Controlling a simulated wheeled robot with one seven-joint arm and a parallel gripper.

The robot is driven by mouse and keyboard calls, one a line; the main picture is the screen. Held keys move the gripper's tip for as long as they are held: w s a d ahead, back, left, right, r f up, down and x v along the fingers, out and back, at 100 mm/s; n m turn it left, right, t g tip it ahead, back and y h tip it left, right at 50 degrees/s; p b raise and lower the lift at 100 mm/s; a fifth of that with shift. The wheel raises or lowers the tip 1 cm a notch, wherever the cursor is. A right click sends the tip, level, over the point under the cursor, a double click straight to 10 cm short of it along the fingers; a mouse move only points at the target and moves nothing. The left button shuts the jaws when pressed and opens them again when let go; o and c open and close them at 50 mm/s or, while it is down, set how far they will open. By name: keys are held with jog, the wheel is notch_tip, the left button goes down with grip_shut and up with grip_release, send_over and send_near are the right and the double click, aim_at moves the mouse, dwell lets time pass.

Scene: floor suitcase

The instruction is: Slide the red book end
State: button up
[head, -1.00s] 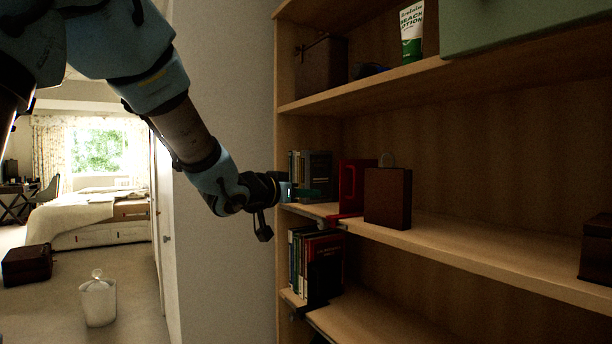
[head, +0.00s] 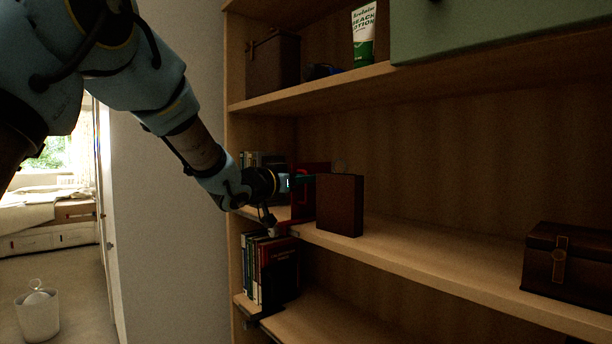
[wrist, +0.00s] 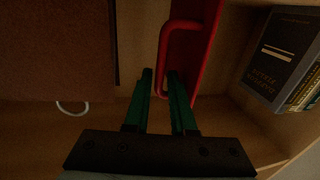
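The red book end (head: 297,206) stands on the middle shelf, between upright books (head: 250,158) on the left and a brown box (head: 340,205) on the right. My gripper (head: 304,179) reaches in from the left and partly hides it. In the wrist view, the book end (wrist: 195,45) is a red panel with a rounded loop at its edge. My gripper's two green fingers (wrist: 160,74) are apart, with the loop's bar showing between their tips. I cannot tell whether they touch it.
The brown box (wrist: 55,45) is close beside my fingers; dark books (wrist: 283,55) are on the other side. The shelf above (head: 310,85) holds a lotion tube (head: 364,35). A brown chest (head: 568,262) stands far right, with bare shelf (head: 440,255) between.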

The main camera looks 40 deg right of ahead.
jog(key=shift+d, duration=0.15)
grip_shut()
dwell(1.4)
